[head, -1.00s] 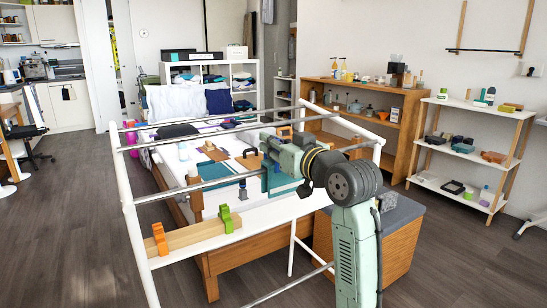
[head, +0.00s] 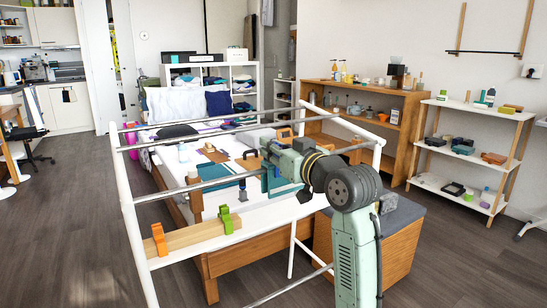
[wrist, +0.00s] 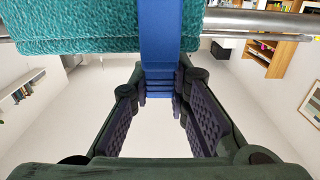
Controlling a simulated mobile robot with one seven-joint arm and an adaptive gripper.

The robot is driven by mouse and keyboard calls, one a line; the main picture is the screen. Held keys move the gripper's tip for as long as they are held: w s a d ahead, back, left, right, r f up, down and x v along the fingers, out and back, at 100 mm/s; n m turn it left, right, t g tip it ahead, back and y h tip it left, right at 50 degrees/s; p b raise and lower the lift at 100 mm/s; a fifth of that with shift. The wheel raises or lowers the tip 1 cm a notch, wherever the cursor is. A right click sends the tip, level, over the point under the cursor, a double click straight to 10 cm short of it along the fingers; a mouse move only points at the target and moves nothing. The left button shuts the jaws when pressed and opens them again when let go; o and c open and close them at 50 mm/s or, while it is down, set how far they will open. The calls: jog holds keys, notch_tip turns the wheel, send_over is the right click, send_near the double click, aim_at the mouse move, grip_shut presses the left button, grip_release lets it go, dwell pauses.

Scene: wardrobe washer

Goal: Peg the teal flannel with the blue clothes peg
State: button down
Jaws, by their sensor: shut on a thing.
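The teal flannel (head: 280,184) hangs over a metal rail of the white drying frame, partly hidden by my gripper (head: 270,168). In the wrist view the teal flannel (wrist: 75,28) fills the upper left beside the metal rail (wrist: 250,22). The blue clothes peg (wrist: 160,35) stands at top centre, in front of the flannel near its right edge. My gripper (wrist: 160,88) is shut on the peg's near end. Whether the peg's far jaws straddle rail and cloth is out of view. In the head view my gripper hides the peg.
An orange peg (head: 160,240) and a green peg (head: 228,220) stand on a wooden beam (head: 195,236) at the left. A small blue and dark item (head: 242,186) shows left of my gripper. Several rails cross the frame.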

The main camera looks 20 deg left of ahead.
jog(key=c, duration=1.4)
grip_release()
jog(key=shift+f, duration=0.1)
jog(key=shift+c, duration=0.2)
